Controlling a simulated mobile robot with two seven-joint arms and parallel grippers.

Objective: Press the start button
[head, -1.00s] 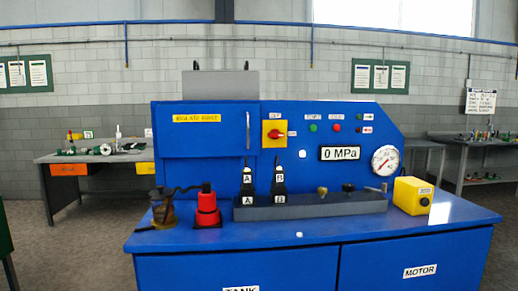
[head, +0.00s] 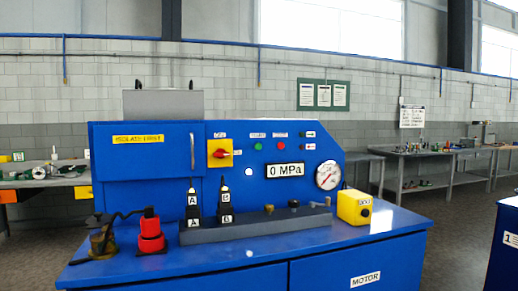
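A blue crimper machine (head: 140,165) fills the middle of the head view. On its upright panel is a green button (head: 258,147) under a small label that seems to read start. A red button (head: 281,146) sits just right of it under another small label. Left of them is a red rotary switch on a yellow plate (head: 220,153). A display (head: 285,170) below the buttons reads 0 MPa. Neither gripper is in view, and nothing covers the buttons.
A round gauge (head: 328,175) is on the panel's right. A workbench (head: 430,153) stands behind at right, with open floor before it.

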